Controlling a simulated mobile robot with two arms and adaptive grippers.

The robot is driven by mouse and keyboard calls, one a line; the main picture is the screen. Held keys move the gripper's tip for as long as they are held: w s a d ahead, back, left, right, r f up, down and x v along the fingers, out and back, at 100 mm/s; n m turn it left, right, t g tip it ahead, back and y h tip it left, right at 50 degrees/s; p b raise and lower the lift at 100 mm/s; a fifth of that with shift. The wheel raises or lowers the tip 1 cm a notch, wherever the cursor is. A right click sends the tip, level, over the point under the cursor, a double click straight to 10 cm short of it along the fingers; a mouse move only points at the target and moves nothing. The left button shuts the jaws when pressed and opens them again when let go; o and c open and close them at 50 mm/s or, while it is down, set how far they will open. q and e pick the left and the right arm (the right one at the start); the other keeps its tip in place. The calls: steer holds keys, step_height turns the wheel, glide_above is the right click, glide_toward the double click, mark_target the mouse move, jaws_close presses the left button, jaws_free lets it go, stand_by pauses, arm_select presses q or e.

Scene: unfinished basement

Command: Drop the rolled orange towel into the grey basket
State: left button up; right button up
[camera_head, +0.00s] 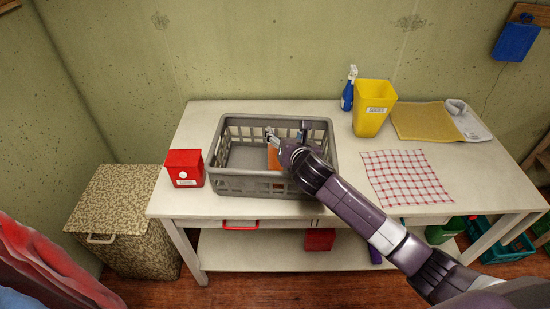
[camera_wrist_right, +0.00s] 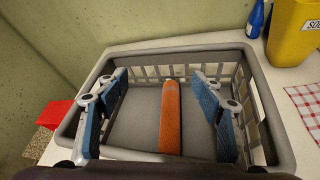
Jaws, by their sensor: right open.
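The rolled orange towel (camera_head: 273,158) is inside the grey basket (camera_head: 225,186), which stands on the white table. In the right wrist view the towel (camera_wrist_right: 171,118) appears to lie lengthwise on the floor of the basket (camera_wrist_right: 262,95). My right gripper (camera_head: 287,134) reaches into the basket from the right. Its blue-padded fingers are spread wide on either side of the towel, with visible gaps, and hold nothing. In the head view my arm hides part of the towel and the basket's front right. My left gripper is not in view.
A red box (camera_head: 184,168) stands left of the basket. Behind and right are a blue spray bottle (camera_head: 348,92), a yellow bin (camera_head: 373,108) and a folded yellow cloth (camera_head: 425,121). A red-checked cloth (camera_head: 405,176) lies flat on the right. A patterned hamper (camera_head: 120,215) stands left of the table.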

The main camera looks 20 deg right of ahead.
steer(key=v, duration=0.6)
steer(key=shift+s, duration=0.1)
steer(key=s+f+m+g, duration=0.3)
steer(key=s+f+m, duration=0.3)
steer(key=s+m, duration=0.5)
steer(key=s+a+f+m+g+y, duration=0.1)
steer(key=s+f+m+g, duration=0.35)
steer(key=s+m, duration=0.65)
steer(key=s+f+m+g, duration=0.3)
steer(key=s+f+m, duration=0.4)
steer(key=s, duration=0.8)
step_height(320, 180, down, 29)
steer(key=s+b, duration=0.1)
steer(key=b, duration=0.3)
steer(key=s+d+f+g+b, duration=0.2)
steer(key=s+d+f, duration=0.1)
steer(key=s+f, duration=1.4)
step_height(320, 180, down, 2)
steer(key=shift+s+f, duration=0.1)
steer(key=shift+s, duration=0.05)
